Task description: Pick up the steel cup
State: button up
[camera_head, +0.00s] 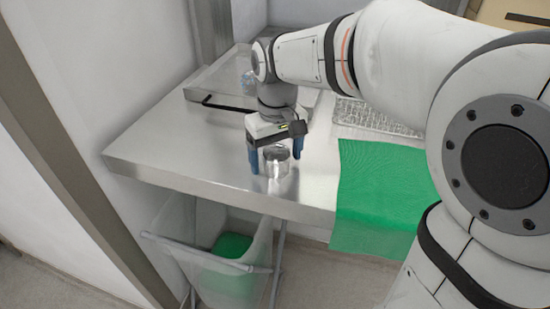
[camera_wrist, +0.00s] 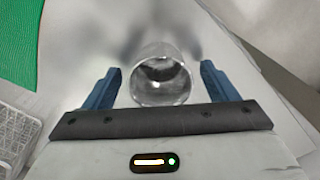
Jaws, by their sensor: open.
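The steel cup (camera_head: 277,163) stands on the steel table (camera_head: 180,146) near its front edge. It is shiny and round, and its open mouth shows in the wrist view (camera_wrist: 160,92). My gripper (camera_head: 275,163) points down over the cup, with its blue fingers on either side of it. In the wrist view, my gripper (camera_wrist: 161,84) is open, with the cup between the fingers and a gap on both sides. The far part of the cup blends into reflections on the table.
A green cloth (camera_head: 376,190) lies to the right and hangs over the front edge. A wire rack (camera_head: 372,117) is behind it. A bag-lined bin (camera_head: 215,265) stands below the front edge. The table's left front is clear.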

jog(key=shift+c, duration=0.3)
jog(key=c, duration=1)
